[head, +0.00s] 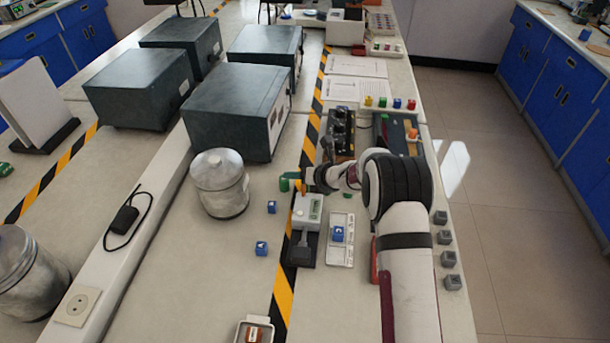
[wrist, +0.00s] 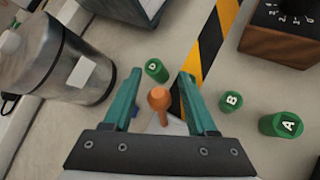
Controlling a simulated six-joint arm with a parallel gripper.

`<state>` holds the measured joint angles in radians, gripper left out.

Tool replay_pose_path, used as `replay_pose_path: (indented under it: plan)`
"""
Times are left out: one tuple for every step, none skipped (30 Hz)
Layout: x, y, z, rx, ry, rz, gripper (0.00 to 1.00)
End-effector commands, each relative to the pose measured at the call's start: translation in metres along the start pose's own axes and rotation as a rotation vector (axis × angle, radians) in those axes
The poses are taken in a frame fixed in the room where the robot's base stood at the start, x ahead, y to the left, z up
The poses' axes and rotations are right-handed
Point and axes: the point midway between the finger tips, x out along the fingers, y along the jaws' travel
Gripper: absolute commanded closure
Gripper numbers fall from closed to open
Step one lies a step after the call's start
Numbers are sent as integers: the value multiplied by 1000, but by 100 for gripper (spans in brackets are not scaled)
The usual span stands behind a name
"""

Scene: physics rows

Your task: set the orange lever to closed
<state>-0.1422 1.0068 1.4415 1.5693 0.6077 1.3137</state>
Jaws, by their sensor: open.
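The orange lever (wrist: 159,98) has a rounded knob and stands between the two teal fingers of my gripper (wrist: 162,80) in the wrist view. The fingers are open, with a visible gap on each side of the knob. In the head view the lever (head: 304,187) is a small orange bit at the far end of a pale box (head: 307,208) with a small green display. My gripper (head: 308,183) is at that end of the box, mostly hidden by my wrist. The lever's base and any position marks are hidden.
Green cylinders marked D (wrist: 156,69), B (wrist: 231,101) and A (wrist: 281,124) stand close by. A metal canister (head: 219,184) is left of the box. A dark control box (head: 339,132) stands beyond. Bare table lies at front left.

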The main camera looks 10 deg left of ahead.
Motion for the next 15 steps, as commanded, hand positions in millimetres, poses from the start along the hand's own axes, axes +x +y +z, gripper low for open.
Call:
replay_pose_path:
  plan:
    - [-5, 0, 1, 0, -2, -1, 42]
    - [-10, 0, 1, 1, -2, -1, 42]
    - [-17, -1, 1, 1, -2, -2, 42]
    - [-24, -1, 2, 1, -3, -2, 42]
    - [-31, 0, 2, 2, -3, -2, 42]
    - [-42, 0, 2, 2, -4, -2, 42]
    - [-51, -1, 2, 1, -3, -3, 42]
    - [-60, -1, 2, 1, -4, -3, 42]
    - [-71, 0, 2, 2, -4, -2, 42]
    - [-81, -1, 2, 2, -4, -3, 42]
    - [-90, 0, 2, 1, -4, -3, 42]
    - [-102, -1, 2, 1, -5, -3, 42]
    - [-110, 0, 1, 1, -4, -2, 42]
    - [-118, -1, 1, 1, -4, -3, 42]
    - [-127, -1, 1, 1, -4, -3, 42]
